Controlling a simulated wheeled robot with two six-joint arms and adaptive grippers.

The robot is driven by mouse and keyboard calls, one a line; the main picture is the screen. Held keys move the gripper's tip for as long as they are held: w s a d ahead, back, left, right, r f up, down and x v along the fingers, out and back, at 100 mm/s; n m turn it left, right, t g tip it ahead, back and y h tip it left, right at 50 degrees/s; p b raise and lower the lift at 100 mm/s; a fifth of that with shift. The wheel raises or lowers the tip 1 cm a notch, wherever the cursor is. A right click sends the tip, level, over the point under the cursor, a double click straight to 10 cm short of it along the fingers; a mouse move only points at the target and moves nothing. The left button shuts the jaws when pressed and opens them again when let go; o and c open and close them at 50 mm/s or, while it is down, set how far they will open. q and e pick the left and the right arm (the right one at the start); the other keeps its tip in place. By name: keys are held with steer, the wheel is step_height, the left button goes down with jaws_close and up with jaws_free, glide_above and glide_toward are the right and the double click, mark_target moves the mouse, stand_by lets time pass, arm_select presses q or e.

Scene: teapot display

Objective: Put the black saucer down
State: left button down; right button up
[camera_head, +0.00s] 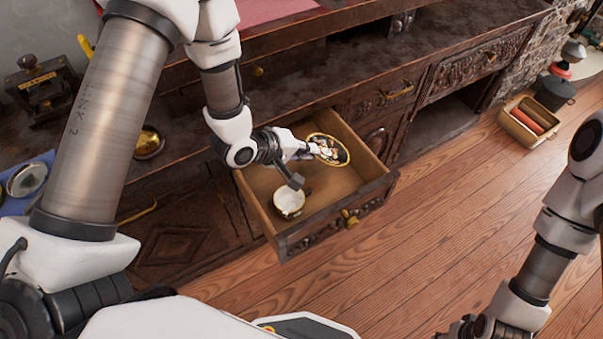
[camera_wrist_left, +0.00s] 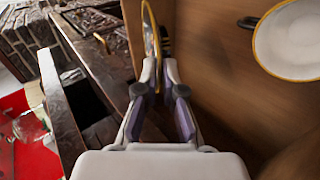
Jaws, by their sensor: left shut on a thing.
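The black saucer (camera_head: 340,146) has a gold rim and a coloured picture in its middle. My left gripper (camera_head: 312,149) is shut on its near edge and holds it over the far part of the open drawer (camera_head: 271,235). In the left wrist view the saucer (camera_wrist_left: 151,36) shows nearly edge-on between the fingertips (camera_wrist_left: 160,66). I cannot tell whether it touches the drawer. A white cup with a gold rim (camera_head: 289,203) is in the drawer, nearer the front left, apart from the saucer; it also shows in the left wrist view (camera_wrist_left: 292,42). My right gripper (camera_head: 472,327) is partly cut off at the bottom edge.
The drawer juts out of a dark carved wooden cabinet (camera_head: 440,60). Its front has a brass handle (camera_head: 349,219). Bare drawer floor shows around the cup. A tan box (camera_head: 528,122) and a black pot (camera_head: 553,92) stand on the wooden floor at right.

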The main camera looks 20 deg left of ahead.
arm_select(q)
steer(key=f+b, duration=0.1)
steer(key=f, duration=0.4)
steer(key=f+b, duration=0.1)
steer(key=f, duration=0.4)
steer(key=shift+w+d+f, duration=0.15)
steer(key=shift+w, duration=0.05)
arm_select(e)
steer(key=f, duration=0.3)
steer(key=shift+w+f, duration=0.2)
steer(key=shift+w, duration=0.05)
arm_select(q)
steer(key=c, duration=1.6)
jaws_free()
steer(key=shift+f, duration=0.1)
